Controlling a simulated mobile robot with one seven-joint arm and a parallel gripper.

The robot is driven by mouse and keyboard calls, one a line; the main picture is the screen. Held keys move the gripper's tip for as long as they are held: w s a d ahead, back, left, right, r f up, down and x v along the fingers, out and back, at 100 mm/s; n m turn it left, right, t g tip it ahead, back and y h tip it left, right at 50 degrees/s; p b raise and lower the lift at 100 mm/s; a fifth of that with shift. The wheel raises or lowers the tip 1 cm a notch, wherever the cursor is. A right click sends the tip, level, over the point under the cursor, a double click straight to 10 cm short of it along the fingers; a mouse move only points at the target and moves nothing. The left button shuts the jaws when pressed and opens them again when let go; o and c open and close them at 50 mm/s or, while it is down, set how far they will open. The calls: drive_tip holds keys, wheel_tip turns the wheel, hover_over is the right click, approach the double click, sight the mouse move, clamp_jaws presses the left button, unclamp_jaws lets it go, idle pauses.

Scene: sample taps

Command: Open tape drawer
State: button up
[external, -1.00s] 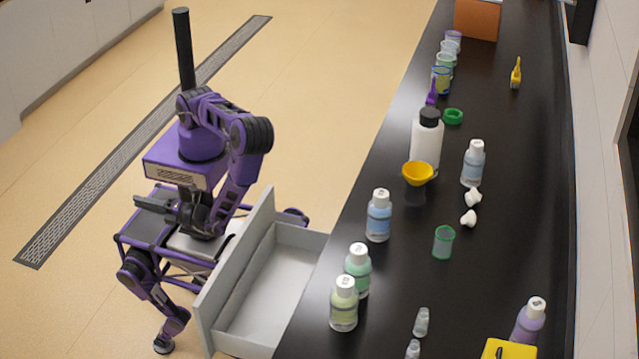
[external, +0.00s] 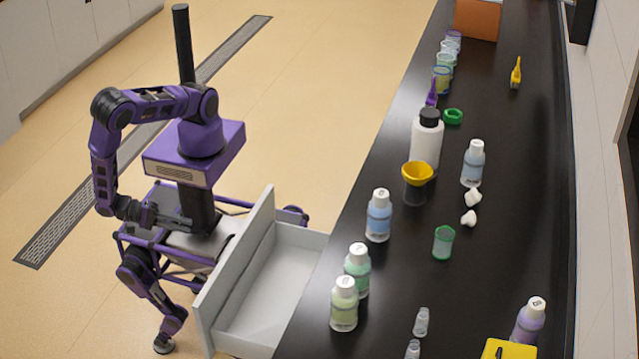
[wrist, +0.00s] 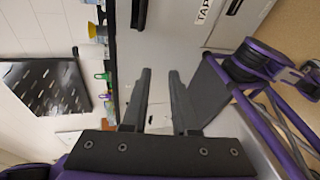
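A light grey drawer (external: 262,303) stands pulled out from under the black bench in the external view, and its inside looks empty. I cannot tell whether this is the pulled-out drawer. My gripper (wrist: 160,72) has its two fingers apart with nothing between them. In the external view, my gripper (external: 188,224) is over my base, left of the open drawer and apart from it, pointing right.
The black bench (external: 400,290) carries bottles, including a blue one (external: 379,215), a yellow funnel (external: 417,173), a green cup (external: 443,242) and a yellow box (external: 508,350). Another dark handle (wrist: 138,12) shows in the wrist view. The floor (external: 310,110) behind me is clear.

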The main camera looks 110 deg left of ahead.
drive_tip(key=s+d+r+m+t+h, duration=0.1)
drive_tip(key=s+d+r+m+h, duration=0.1)
drive_tip(key=d+r+m+h, duration=0.1)
drive_tip(key=h, duration=0.1)
approach(223, 246)
drive_tip(key=shift+m+t, duration=0.3)
drive_tip(key=x, duration=0.6)
drive_tip(key=f+x, duration=0.1)
drive_tip(key=x, duration=0.3)
drive_tip(key=shift+a, duration=0.3)
drive_tip(key=shift+s, duration=0.1)
clamp_jaws()
idle(0.4)
